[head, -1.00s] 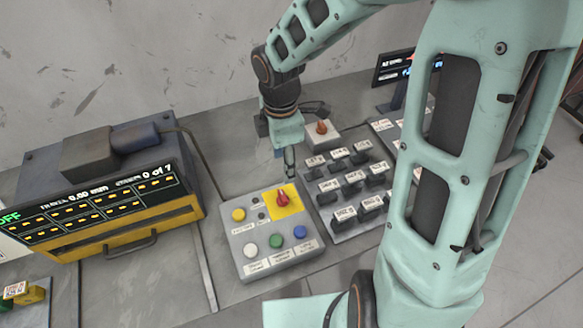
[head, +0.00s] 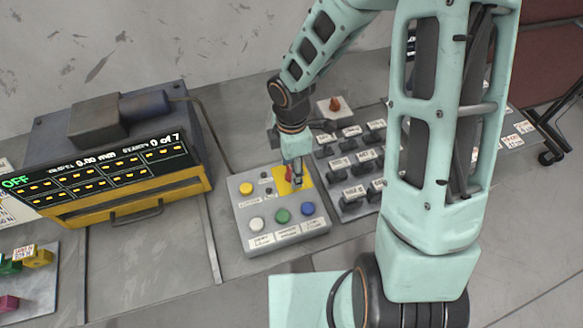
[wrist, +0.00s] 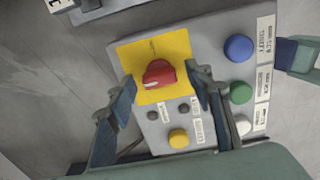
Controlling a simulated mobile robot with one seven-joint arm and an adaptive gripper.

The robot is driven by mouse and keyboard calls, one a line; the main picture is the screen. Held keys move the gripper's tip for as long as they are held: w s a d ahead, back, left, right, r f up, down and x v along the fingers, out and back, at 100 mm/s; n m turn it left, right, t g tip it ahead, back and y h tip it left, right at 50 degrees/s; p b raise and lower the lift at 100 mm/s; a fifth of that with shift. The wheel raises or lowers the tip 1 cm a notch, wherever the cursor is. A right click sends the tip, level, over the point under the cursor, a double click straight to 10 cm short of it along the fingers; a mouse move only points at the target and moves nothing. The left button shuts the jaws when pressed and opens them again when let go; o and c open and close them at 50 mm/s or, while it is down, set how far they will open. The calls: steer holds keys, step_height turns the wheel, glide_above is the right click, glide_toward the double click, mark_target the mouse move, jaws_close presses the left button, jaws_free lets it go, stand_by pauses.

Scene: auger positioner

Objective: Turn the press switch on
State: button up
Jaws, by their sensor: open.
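A red turn knob (wrist: 158,74) sits on a yellow square plate (wrist: 142,56) on a grey control box (wrist: 212,30); it looks like the press switch, but its label is too small to read. In the head view the knob is partly hidden by my gripper (head: 297,178), which points down over the yellow plate. In the wrist view my gripper (wrist: 161,78) is open, with one finger on each side of the knob and gaps between. I cannot tell how far above the plate the fingertips are. A display (head: 100,180) at the left reads OFF.
The control box also bears yellow (head: 246,188), white (head: 257,224), green (head: 282,215) and blue (head: 308,208) buttons. A panel of several black switches (head: 350,165) stands close on its right. A small white box with an orange-red knob (head: 335,104) stands behind.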

steer(key=c, duration=1.1)
steer(key=shift+c, duration=0.3)
steer(key=shift+m, duration=0.3)
steer(key=m+b, duration=0.1)
steer(key=m, duration=0.2)
steer(key=shift+m, duration=0.3)
steer(key=m+b, duration=0.2)
steer(key=m, duration=0.2)
steer(key=shift+m, duration=0.3)
steer(key=m+b, duration=0.2)
steer(key=m, duration=0.2)
steer(key=m+b, duration=0.2)
steer(key=m, duration=0.3)
steer(key=shift+r, duration=0.1)
